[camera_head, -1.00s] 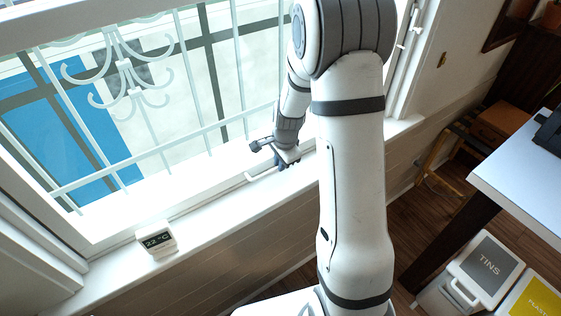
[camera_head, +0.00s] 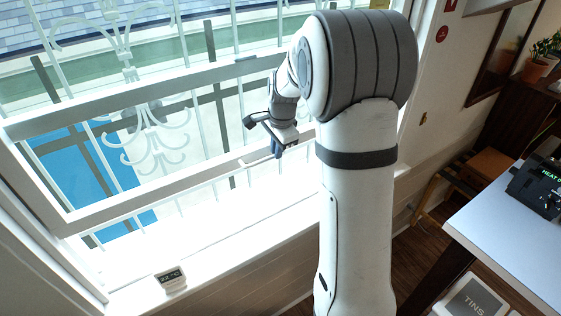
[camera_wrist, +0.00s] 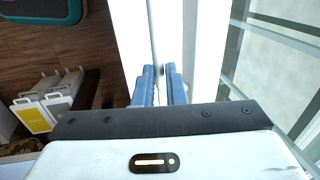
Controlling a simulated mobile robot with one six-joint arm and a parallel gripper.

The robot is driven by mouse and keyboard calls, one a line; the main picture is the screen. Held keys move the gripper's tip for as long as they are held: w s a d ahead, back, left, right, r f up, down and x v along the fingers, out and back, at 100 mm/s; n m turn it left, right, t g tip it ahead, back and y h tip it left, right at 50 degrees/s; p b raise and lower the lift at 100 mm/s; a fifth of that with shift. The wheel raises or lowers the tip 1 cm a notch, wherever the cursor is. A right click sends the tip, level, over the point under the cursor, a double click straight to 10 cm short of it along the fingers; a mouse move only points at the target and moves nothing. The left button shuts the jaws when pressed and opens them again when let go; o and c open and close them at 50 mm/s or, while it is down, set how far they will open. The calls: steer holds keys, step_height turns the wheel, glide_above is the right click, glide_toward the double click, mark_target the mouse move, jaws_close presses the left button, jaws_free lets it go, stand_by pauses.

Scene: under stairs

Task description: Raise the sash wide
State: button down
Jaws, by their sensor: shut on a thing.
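The window sash (camera_head: 150,193) is a white frame with glass, and its bottom rail stands raised above the white sill (camera_head: 215,262), with a bright gap below it. My gripper (camera_head: 277,150) is at the right part of the bottom rail. In the wrist view, the blue fingers of my gripper (camera_wrist: 160,82) are closed around a thin pale handle bar (camera_wrist: 153,35) that runs along the white rail. The exact contact is partly hidden between the fingers.
A small thermometer (camera_head: 171,279) stands on the sill at left. A white scrolled grille (camera_head: 150,140) is outside. A pale table (camera_head: 510,240) with a dark device (camera_head: 537,188) is at right. Bins labelled TINS (camera_head: 470,303) stand below it.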

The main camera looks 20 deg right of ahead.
step_height(320, 180, up, 7)
steer(key=shift+w+f+p, duration=0.1)
steer(key=shift+p, duration=0.8)
steer(key=c, duration=1.5)
jaws_free()
steer(key=shift+a+f, duration=0.1)
steer(key=shift+f, duration=0.05)
step_height(320, 180, up, 8)
steer(key=s+b, duration=0.1)
steer(key=b, duration=0.1)
steer(key=shift+s+f, duration=0.15)
steer(key=shift+s, duration=0.1)
steer(key=shift+d, duration=0.2)
